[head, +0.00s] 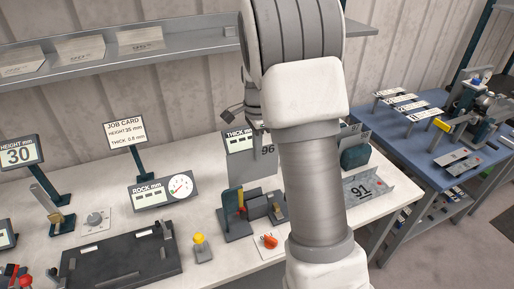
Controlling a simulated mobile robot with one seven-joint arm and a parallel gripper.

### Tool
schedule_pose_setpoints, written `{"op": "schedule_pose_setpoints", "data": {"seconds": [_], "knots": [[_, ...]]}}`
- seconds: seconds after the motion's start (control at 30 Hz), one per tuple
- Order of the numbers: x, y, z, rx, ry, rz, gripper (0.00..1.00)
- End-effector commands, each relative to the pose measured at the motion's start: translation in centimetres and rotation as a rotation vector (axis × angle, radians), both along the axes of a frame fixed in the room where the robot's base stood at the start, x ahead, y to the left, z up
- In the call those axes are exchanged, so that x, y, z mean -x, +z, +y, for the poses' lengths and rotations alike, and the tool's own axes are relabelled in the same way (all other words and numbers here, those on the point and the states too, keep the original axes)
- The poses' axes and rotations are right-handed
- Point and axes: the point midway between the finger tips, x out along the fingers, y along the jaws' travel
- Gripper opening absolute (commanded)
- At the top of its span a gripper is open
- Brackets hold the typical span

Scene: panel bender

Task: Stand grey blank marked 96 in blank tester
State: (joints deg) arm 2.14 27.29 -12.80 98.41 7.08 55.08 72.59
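The grey blank marked 96 (268,151) is upright near the back of the white bench, partly hidden by my arm and beside the THICK mm display (238,143). My gripper (258,124) points down at the blank's upper edge. My arm covers much of this area, and the fingertips are too small to show whether they are closed on the blank. What looks like the blank tester, a dark green fixture (236,214) with a slotted block, stands on the bench just in front of the display and blank.
An orange knob (269,241) and yellow button (199,244) stand in front. A ROCK mm gauge (164,191) is left. A shelf (150,54) overhangs the bench.

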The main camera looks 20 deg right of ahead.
Motion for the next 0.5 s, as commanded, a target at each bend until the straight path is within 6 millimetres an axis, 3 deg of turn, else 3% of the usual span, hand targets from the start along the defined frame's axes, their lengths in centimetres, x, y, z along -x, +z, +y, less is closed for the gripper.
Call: {"op": "schedule_pose_setpoints", "data": {"seconds": [0.03,0.5], "knots": [[0.0,-1.1,0.0,0.000,0.000,0.001,0.00],[0.0,-7.3,0.0,0.000,0.000,0.001,0.00]]}}
